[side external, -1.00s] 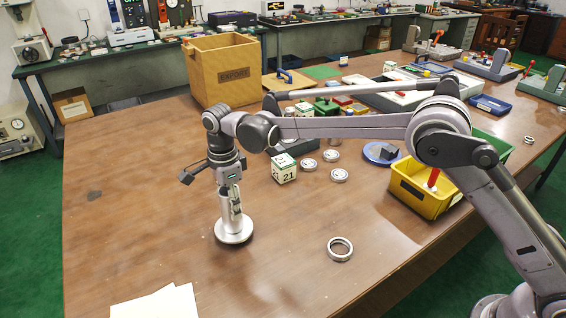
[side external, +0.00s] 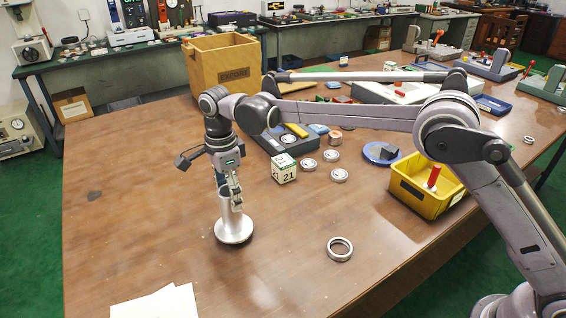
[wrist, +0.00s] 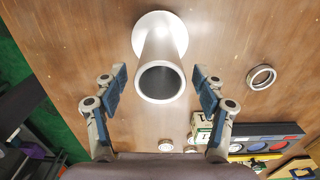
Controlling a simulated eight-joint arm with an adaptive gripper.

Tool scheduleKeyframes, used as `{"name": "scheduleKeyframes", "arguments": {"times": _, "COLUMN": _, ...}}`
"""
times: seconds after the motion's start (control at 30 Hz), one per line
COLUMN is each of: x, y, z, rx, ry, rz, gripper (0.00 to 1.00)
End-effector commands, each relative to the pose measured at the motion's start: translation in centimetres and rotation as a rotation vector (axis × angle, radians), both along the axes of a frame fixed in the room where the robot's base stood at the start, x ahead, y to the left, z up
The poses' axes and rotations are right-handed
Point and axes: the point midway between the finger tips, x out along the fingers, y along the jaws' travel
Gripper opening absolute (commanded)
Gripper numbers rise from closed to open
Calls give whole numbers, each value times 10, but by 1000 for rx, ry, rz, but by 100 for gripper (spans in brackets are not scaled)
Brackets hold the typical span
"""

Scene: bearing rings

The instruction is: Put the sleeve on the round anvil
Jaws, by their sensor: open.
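The sleeve appears to be the silver hollow tube with a wide flanged foot (side external: 233,232), upright on the table at the left middle. In the wrist view the sleeve (wrist: 158,50) shows its open upper end toward me. My gripper (side external: 231,190) points down over the tube's upper part. In the wrist view my gripper (wrist: 161,80) is open, one finger on each side of the tube with visible gaps.
A loose steel ring (side external: 340,249) lies right of the tube. A numbered cube (side external: 284,168), small round parts (side external: 340,175), a dark tray (side external: 275,143) and a yellow bin (side external: 418,200) stand farther right. The table left of the tube is clear.

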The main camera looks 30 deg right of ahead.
Motion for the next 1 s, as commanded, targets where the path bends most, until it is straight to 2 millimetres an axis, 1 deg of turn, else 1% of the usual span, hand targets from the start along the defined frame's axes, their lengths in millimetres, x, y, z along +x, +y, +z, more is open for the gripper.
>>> {"name": "scheduleKeyframes", "arguments": {"times": 0.03, "x": 0, "y": 0, "z": 11, "rx": 0, "ry": 0, "rz": 0, "gripper": 70}}
{"name": "scheduleKeyframes", "arguments": {"times": 0.1, "x": 0, "y": 0, "z": 25, "rx": 0, "ry": 0, "rz": 0, "gripper": 70}}
{"name": "scheduleKeyframes", "arguments": {"times": 0.3, "x": 0, "y": 0, "z": 60, "rx": 0, "ry": 0, "rz": 0, "gripper": 70}}
{"name": "scheduleKeyframes", "arguments": {"times": 0.5, "x": 0, "y": 0, "z": 79, "rx": 0, "ry": 0, "rz": 0, "gripper": 70}}
{"name": "scheduleKeyframes", "arguments": {"times": 0.67, "x": -1, "y": -4, "z": 87, "rx": 2, "ry": -5, "rz": 12, "gripper": 70}}
{"name": "scheduleKeyframes", "arguments": {"times": 0.77, "x": -3, "y": -16, "z": 98, "rx": 10, "ry": -23, "rz": 60, "gripper": 70}}
{"name": "scheduleKeyframes", "arguments": {"times": 0.83, "x": -6, "y": -30, "z": 107, "rx": 17, "ry": -47, "rz": 120, "gripper": 70}}
{"name": "scheduleKeyframes", "arguments": {"times": 1.0, "x": -24, "y": -74, "z": 132, "rx": 25, "ry": -124, "rz": 312, "gripper": 70}}
